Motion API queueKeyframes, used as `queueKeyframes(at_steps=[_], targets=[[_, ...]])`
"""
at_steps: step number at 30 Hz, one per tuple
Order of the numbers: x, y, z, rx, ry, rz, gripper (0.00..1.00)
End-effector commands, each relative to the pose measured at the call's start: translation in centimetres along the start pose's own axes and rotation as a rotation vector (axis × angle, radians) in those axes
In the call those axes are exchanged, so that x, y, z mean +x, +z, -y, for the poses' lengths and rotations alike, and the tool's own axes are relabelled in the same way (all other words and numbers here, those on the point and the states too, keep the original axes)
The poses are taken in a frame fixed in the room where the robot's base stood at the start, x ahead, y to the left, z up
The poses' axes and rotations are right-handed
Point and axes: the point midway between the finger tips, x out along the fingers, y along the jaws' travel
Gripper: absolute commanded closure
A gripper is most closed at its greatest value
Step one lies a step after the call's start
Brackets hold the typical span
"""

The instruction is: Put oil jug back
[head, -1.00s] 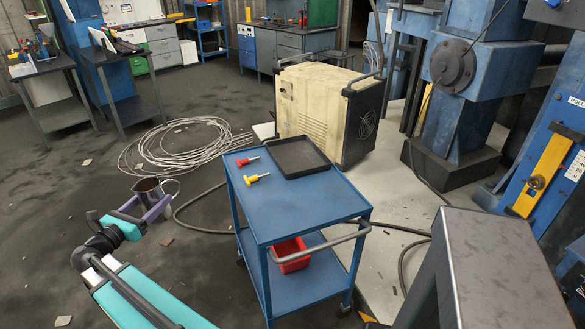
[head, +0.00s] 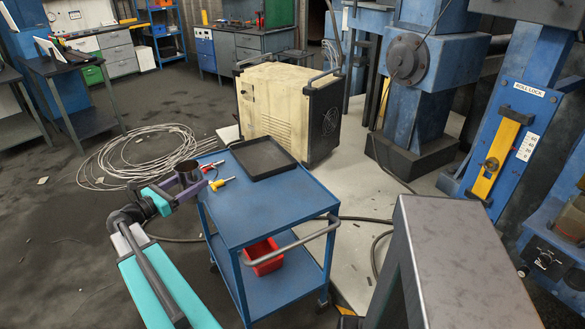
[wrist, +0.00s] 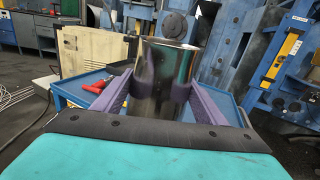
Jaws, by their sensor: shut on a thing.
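The oil jug (head: 186,167), a dark shiny metal can, is held upright between the purple-lined fingers of my gripper (head: 188,186). In the wrist view the jug (wrist: 168,72) fills the space between both fingers of my gripper (wrist: 165,90), which press on its sides. In the head view the jug overlaps the far left edge of the blue cart (head: 245,207). I cannot tell whether it is over the cart top or just beside it. The black tray (head: 257,158) on the cart's far end is empty.
A red-handled tool (head: 211,165) and a yellow-handled tool (head: 221,184) lie on the cart near the jug. A red bin (head: 263,257) sits on its lower shelf. A cream machine (head: 280,118) stands behind. Coiled cable (head: 135,155) lies on the floor left. The cart's near top is clear.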

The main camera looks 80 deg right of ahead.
Motion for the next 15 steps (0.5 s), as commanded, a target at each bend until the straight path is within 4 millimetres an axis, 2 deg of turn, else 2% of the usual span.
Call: queueKeyframes(at_steps=[3,15], targets=[[2.9,0.0,1.3,0.0,-0.053,-0.002,0.69],[11.7,-0.1,6.5,0.001,-0.224,-0.013,0.69]])
